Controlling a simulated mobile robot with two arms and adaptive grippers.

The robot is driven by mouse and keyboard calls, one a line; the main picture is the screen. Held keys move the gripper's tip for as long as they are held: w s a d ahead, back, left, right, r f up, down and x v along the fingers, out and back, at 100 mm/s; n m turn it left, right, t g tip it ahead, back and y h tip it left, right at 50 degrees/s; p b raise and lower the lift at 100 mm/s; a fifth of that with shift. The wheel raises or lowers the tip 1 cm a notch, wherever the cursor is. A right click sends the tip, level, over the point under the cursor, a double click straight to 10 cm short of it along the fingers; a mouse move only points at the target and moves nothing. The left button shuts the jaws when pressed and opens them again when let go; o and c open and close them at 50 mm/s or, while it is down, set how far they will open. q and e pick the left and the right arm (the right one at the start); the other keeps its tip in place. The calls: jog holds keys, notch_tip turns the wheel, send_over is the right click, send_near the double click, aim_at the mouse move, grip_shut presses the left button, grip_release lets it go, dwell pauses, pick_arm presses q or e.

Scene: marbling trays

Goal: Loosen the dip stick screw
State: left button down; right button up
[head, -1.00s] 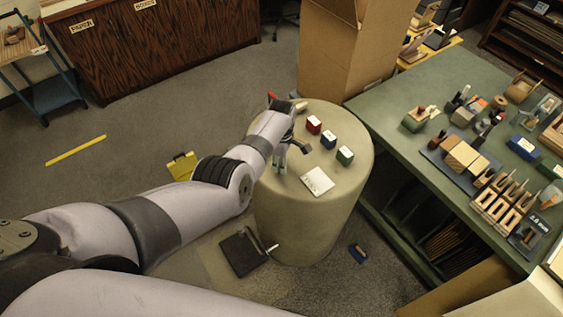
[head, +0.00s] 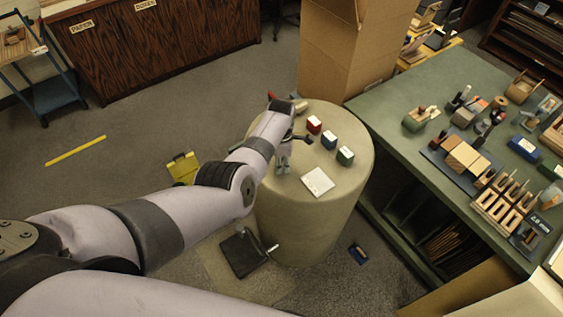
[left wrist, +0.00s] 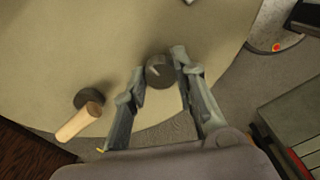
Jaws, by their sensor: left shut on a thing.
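A dark round knob (left wrist: 160,72) with a pale mark on top, seemingly the dip stick screw, sits between the fingertips of my left gripper (left wrist: 157,64) in the left wrist view. The fingers are shut on its sides, over the beige top of the round stand (left wrist: 185,20). In the head view my left gripper (head: 284,160) is low at the left part of the stand top (head: 345,170). My arm and gripper hide the knob there, and no stick is clearly visible. My right gripper is not in view.
A cluttered green table (head: 400,75) stands to the right.

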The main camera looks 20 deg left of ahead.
pick_arm(q)
jog(key=shift+w+r, duration=0.1)
jog(key=c, duration=1.3)
grip_release()
notch_tip(320, 180, up, 12)
